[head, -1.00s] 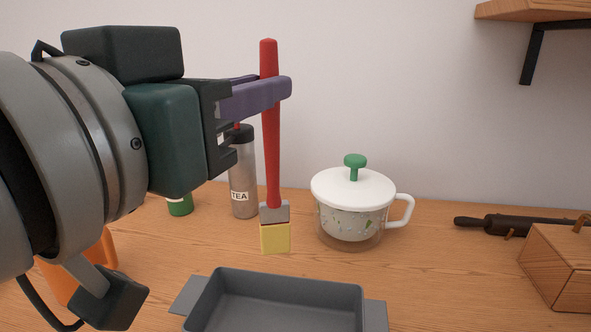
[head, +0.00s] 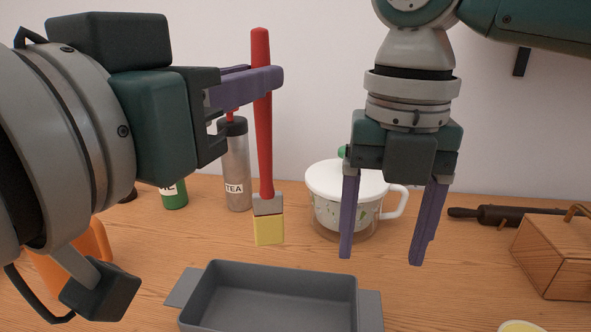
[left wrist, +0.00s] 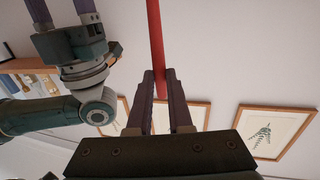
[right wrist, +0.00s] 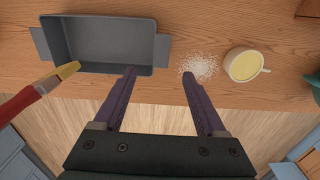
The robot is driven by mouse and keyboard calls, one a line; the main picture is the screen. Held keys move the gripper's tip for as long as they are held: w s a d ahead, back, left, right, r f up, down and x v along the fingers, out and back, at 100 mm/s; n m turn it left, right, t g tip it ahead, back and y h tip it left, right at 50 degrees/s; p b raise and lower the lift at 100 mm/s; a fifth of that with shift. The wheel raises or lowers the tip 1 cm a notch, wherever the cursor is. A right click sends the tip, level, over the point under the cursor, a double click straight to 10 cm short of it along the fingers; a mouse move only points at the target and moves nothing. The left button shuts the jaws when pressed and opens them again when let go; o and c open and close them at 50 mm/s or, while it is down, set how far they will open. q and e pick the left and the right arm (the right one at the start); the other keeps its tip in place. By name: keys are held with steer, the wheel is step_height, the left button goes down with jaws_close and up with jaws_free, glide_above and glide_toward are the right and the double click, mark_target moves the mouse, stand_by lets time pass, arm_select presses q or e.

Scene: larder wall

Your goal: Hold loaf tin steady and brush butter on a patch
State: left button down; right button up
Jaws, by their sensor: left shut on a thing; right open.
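A grey loaf tin (head: 270,270) with a flat handle at each end stands on the wooden worktop, empty as far as I see; it also shows in the right wrist view (right wrist: 105,70). My left gripper (head: 268,78) is shut on the red handle of a pastry brush (head: 264,150). My right gripper (head: 388,255) is open and empty, fingers pointing down, above and right of the tin. A cup of yellow butter (right wrist: 243,66) stands right of the tin.
White powder (right wrist: 200,67) lies spilled between tin and cup.

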mark_target(370, 311)
step_height(370, 311, down, 12)
steer(key=shift+w+d+r, duration=0.1)
steer(key=shift+d+r, duration=0.05)
stand_by(0.4)
jaws_close()
stand_by(0.5)
stand_by(0.6)
